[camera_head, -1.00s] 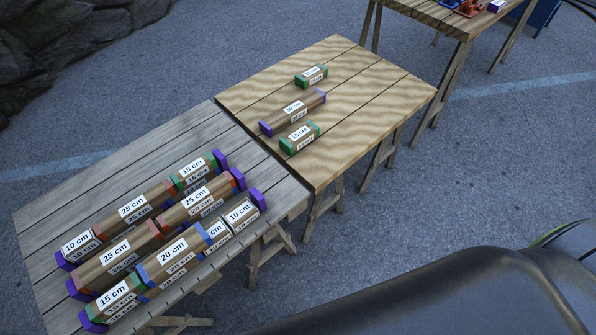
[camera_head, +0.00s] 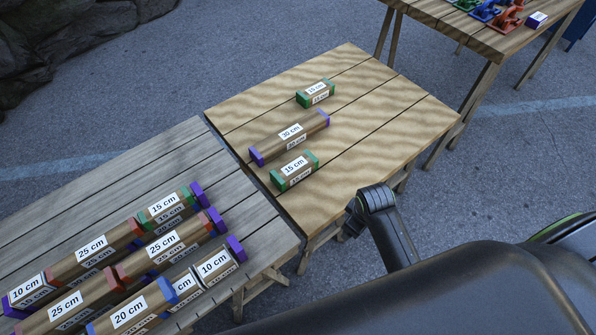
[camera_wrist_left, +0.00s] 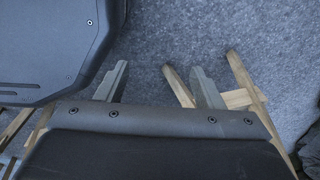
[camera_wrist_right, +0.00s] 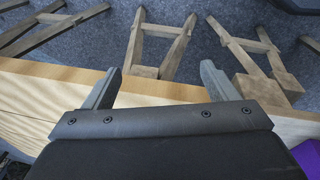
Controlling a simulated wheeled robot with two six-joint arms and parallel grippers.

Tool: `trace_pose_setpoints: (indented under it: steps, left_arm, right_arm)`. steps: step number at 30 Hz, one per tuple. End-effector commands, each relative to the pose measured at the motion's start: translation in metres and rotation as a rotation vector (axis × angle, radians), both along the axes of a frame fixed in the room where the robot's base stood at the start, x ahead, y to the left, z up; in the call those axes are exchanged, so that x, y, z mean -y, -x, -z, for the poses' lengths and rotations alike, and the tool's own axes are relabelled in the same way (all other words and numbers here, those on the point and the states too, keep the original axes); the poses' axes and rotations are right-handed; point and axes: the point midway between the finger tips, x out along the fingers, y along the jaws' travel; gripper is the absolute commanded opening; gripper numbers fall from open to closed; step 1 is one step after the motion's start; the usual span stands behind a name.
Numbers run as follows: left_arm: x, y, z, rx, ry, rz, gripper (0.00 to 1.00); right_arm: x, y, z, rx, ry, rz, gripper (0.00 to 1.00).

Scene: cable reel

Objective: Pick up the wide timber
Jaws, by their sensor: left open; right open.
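Three timbers lie apart on the light wooden table in the head view: a 15 cm one with green ends (camera_head: 316,93) at the far side, a longer 30 cm one with purple ends (camera_head: 290,137) in the middle, and a 15 cm one with green ends (camera_head: 295,170) nearest. I cannot tell which counts as wide. My left gripper (camera_wrist_left: 158,82) is open and empty above grey ground and trestle legs. My right gripper (camera_wrist_right: 160,77) is open and empty at a wooden table edge. Neither gripper shows in the head view. A purple piece (camera_wrist_right: 308,158) shows at the right wrist view's lower right.
The light table (camera_head: 390,110) has bare room around its timbers. The adjoining grey table (camera_head: 130,165) holds rows of labelled timbers joined end to end. Another table (camera_head: 437,12) at the upper right carries coloured tools. My arm link (camera_head: 390,232) is near the light table's front edge.

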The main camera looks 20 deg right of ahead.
Motion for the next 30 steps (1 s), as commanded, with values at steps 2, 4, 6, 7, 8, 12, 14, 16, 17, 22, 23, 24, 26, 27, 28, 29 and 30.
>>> trace_pose_setpoints:
  steps: [2,4,6,7,8,12,14,16,17,22,23,24,26,27,28,29,30]
  left_arm:
    - [0.0,-0.003,0.002,0.005,0.0,0.0,0.61]
    - [0.0,-0.009,0.003,0.013,0.0,0.002,0.61]
    - [0.0,-0.017,0.004,0.024,0.0,0.004,0.61]
    - [0.0,-0.02,0.005,0.029,-0.001,0.006,0.61]
    - [0.0,-0.023,0.005,0.034,0.0,0.006,0.61]
    - [0.001,-0.029,0.007,0.044,0.0,0.007,0.61]
    - [0.001,-0.028,0.008,0.043,0.001,0.007,0.61]
    - [0.002,-0.027,0.009,0.041,0.002,0.006,0.61]
    - [0.002,-0.027,0.01,0.04,0.002,0.006,0.61]
    - [0.004,-0.02,0.011,0.031,0.004,0.004,0.61]
    - [0.004,-0.019,0.012,0.03,0.004,0.003,0.61]
    - [0.004,-0.018,0.013,0.028,0.005,0.003,0.61]
    - [0.004,-0.018,0.016,0.027,0.005,0.003,0.61]
    - [0.004,-0.017,0.019,0.026,0.005,0.003,0.61]
    - [0.004,-0.018,0.022,0.026,0.005,0.003,0.61]
    - [0.004,-0.018,0.026,0.026,0.005,0.003,0.61]
    - [0.004,-0.017,0.031,0.026,0.005,0.003,0.61]
  right_arm:
    - [-0.011,-0.032,-0.009,-0.016,0.007,-0.128,0.8]
    - [-0.022,-0.059,-0.018,-0.039,0.017,-0.262,0.8]
    - [-0.034,-0.087,-0.032,-0.064,0.025,-0.411,0.8]
    - [-0.04,-0.098,-0.039,-0.074,0.029,-0.477,0.8]
    - [-0.046,-0.11,-0.046,-0.083,0.033,-0.544,0.8]
    - [-0.072,-0.157,-0.086,-0.128,0.053,-0.85,0.8]
    - [-0.082,-0.173,-0.104,-0.144,0.06,-0.971,0.8]
    - [-0.093,-0.188,-0.124,-0.161,0.068,-1.095,0.8]
    - [-0.097,-0.193,-0.132,-0.168,0.071,-1.142,0.8]
    - [-0.112,-0.21,-0.164,-0.195,0.081,-1.327,0.8]
    - [-0.113,-0.212,-0.167,-0.197,0.082,-1.344,0.8]
    - [-0.115,-0.213,-0.169,-0.2,0.083,-1.363,0.8]
    - [-0.116,-0.214,-0.168,-0.203,0.083,-1.378,0.8]
    - [-0.116,-0.214,-0.165,-0.204,0.083,-1.383,0.8]
    - [-0.116,-0.214,-0.162,-0.204,0.083,-1.385,0.8]
    - [-0.116,-0.214,-0.159,-0.204,0.083,-1.385,0.8]
    - [-0.116,-0.214,-0.154,-0.204,0.083,-1.384,0.8]
